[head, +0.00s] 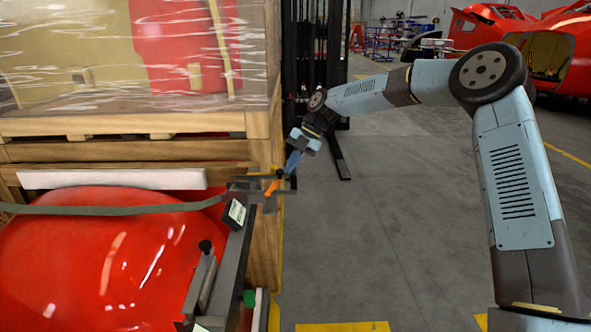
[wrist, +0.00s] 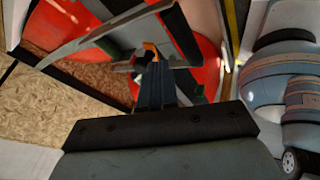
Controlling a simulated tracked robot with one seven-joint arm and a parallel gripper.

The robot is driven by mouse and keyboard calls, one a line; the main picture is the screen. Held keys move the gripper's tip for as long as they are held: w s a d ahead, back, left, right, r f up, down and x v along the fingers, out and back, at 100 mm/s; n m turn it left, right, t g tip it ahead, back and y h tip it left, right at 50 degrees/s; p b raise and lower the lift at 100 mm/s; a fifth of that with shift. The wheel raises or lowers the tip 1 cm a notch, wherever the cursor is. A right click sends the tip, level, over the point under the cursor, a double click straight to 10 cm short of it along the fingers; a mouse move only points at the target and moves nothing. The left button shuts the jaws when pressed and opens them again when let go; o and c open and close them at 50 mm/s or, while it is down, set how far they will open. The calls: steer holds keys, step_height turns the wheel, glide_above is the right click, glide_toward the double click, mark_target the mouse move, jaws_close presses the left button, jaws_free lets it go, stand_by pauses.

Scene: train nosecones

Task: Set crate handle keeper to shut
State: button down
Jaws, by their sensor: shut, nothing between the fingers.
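A small orange piece (head: 271,188), which looks like the handle keeper, sits on a dark metal bracket (head: 247,190) at the crate's right corner. My gripper (head: 291,163) is at its upper right, shut and empty, pointing down toward it. In the wrist view the blue fingers (wrist: 154,88) are together and the orange piece (wrist: 150,50) shows just beyond their tips. I cannot tell whether they touch it. The fingers hide part of the bracket, and the keeper's setting cannot be made out.
A red nosecone (head: 90,255) lies under a grey strap (head: 110,209) at left. A wooden crate (head: 130,124) wrapped in film stands behind. A dark rail (head: 232,262) with a black knob runs along the near right side. Grey floor (head: 370,220) to the right is clear.

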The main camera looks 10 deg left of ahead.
steer(key=shift+w+a, duration=0.25)
steer(key=shift+a, duration=0.7)
steer(key=shift+w+a, duration=0.2)
steer(key=shift+a, duration=0.85)
